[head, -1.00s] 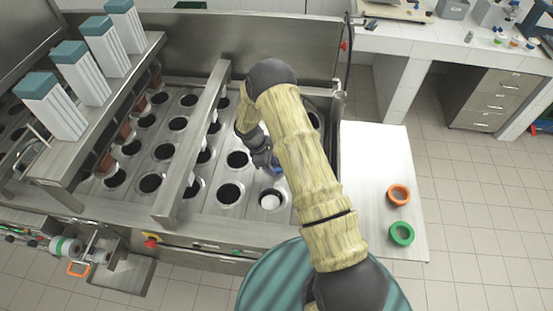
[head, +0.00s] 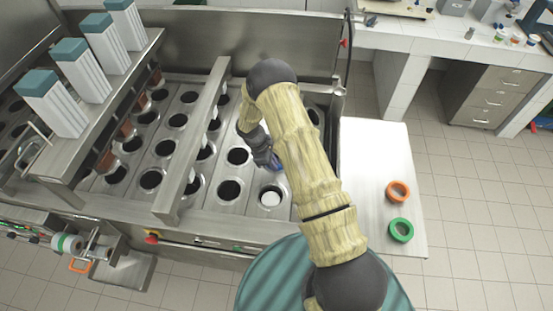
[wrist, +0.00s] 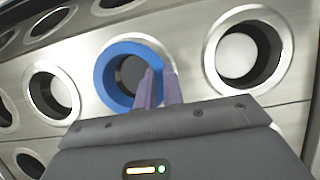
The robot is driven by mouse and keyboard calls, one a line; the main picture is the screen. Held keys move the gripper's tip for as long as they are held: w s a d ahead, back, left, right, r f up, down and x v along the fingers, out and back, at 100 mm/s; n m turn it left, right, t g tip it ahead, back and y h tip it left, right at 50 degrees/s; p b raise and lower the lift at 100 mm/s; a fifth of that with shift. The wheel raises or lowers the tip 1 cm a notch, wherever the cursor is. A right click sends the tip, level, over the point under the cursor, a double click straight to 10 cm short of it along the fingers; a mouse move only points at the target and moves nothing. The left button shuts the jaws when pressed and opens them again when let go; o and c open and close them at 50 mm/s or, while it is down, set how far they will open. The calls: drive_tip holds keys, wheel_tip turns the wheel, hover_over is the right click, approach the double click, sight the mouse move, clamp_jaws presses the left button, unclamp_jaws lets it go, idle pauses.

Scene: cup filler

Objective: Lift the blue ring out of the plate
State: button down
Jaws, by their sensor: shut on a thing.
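The blue ring (wrist: 104,79) shows in the wrist view, lying over a round hole in the metal plate (wrist: 193,85). A dark grey round opening shows through it. My gripper (wrist: 161,85) is shut on the right side of the ring's rim, with one purple finger inside the ring and one outside. I cannot tell whether the ring sits in the plate or just above it. In the head view only a small blue bit of the ring (head: 277,165) shows beside my gripper; my arm hides much of that area.
A hole with a white disc (head: 270,198) lies close to the ring. A metal bar (head: 193,140) crosses the plate to the left. An orange ring (head: 398,191) and a green ring (head: 401,230) lie on the side table (head: 365,175) at the right.

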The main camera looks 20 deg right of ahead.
drive_tip(key=shift+r, duration=0.1)
wheel_tip(320, 180, up, 10)
drive_tip(key=b, duration=0.4)
idle(0.9)
